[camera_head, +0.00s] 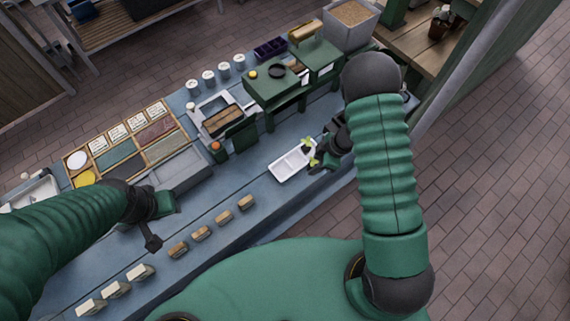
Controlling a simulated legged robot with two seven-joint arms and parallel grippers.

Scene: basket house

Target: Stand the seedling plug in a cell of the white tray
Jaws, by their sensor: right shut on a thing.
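The white tray (284,169) lies on the blue-grey bench at the middle of the view. The seedling plug (307,147), small and dark with green leaves, is at the tray's right end. My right gripper (320,157) is shut on the plug and partly hides it and that end of the tray. Whether the plug is inside a cell or just above it, I cannot tell. My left gripper (153,238) is over the bench at the left, away from the tray; its jaws are too small and dark to read.
Several small blocks (201,234) stand in a row along the bench's near edge. A green stand (275,88) and a grain bin (350,22) are behind the tray. A sectioned wooden tray (125,143) is at the left.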

